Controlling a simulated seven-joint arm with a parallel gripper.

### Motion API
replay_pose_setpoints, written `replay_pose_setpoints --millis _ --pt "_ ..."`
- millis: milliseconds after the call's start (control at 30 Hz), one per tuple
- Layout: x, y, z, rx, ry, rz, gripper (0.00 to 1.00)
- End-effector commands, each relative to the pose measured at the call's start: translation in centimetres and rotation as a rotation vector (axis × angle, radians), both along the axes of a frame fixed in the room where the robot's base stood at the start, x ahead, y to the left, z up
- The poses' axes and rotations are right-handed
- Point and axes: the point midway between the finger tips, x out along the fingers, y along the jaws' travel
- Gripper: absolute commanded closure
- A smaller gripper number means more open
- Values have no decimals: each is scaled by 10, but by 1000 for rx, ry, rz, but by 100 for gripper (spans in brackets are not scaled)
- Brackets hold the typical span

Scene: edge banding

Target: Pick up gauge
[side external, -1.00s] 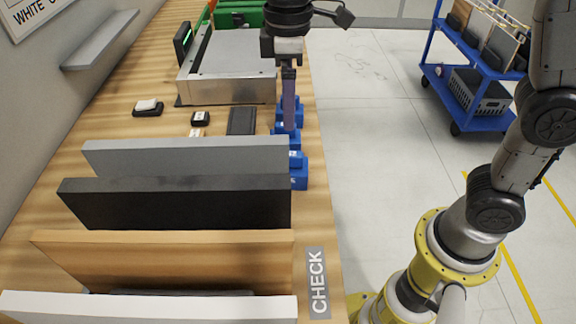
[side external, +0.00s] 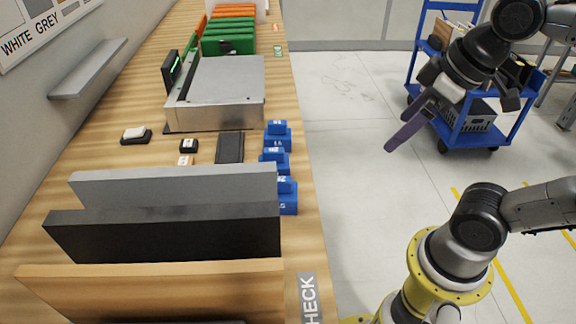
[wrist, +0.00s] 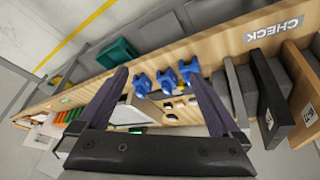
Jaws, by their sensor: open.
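Three blue stepped blocks with white marks stand in a row along the right edge of the bench; I cannot tell for sure whether these are the gauges. The far block (side external: 277,134), the middle block (side external: 273,160) and the near block (side external: 286,194) show in the side view. They also show in the wrist view, as a left one (wrist: 142,84), a middle one (wrist: 166,80) and a right one (wrist: 188,70). My gripper (side external: 390,147) has long purple fingers and hangs tilted over the floor, right of the bench. In the wrist view my gripper (wrist: 156,75) is open and empty.
Upright grey (side external: 175,190), black (side external: 165,232) and wood (side external: 155,285) boards stand at the near end of the bench. A grey metal machine (side external: 225,90) is behind the blocks, with small dark items beside it. A blue cart (side external: 470,138) stands on the floor behind my gripper.

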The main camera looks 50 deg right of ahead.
Motion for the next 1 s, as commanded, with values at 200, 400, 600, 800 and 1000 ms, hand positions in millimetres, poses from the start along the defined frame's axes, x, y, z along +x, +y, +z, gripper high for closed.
replay_pose_setpoints --millis 200,400,600,800,1000 --pt "-14 -2 -39 54 -31 -123 5" --pt "-9 -2 -36 74 -55 -158 5" --pt "-9 -2 -36 73 -54 -156 5" --pt "-9 -2 -36 51 -52 -111 5" --pt "-8 -2 -24 -97 -45 186 5"
